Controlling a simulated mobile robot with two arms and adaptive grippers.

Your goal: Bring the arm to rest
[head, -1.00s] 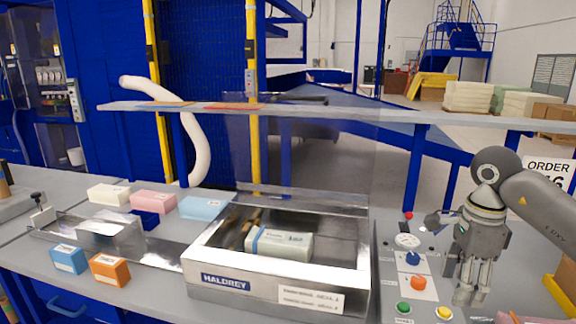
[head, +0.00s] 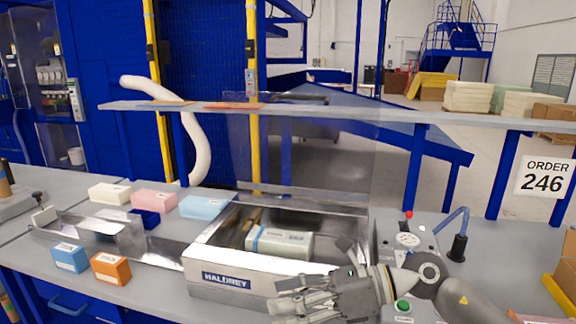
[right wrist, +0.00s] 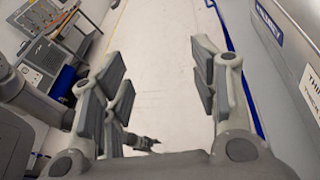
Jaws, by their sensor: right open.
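My right gripper (head: 290,300) is in front of the front right part of the HALDREY machine's metal box (head: 200,262) in the head view. In the right wrist view its fingers (right wrist: 160,85) are spread open with nothing between them, above pale floor. The gripper hides part of the box's front wall and its label. My right arm comes in from the lower right, across the front of the control panel (head: 405,240). My left gripper is not in view.
A pale labelled block (head: 280,242) lies inside the box. White (head: 110,193), pink (head: 154,201), light blue (head: 203,207), blue (head: 70,257) and orange (head: 110,268) blocks lie on the bench to the left. A dark handheld tool (head: 458,246) with a blue cable stands at the right.

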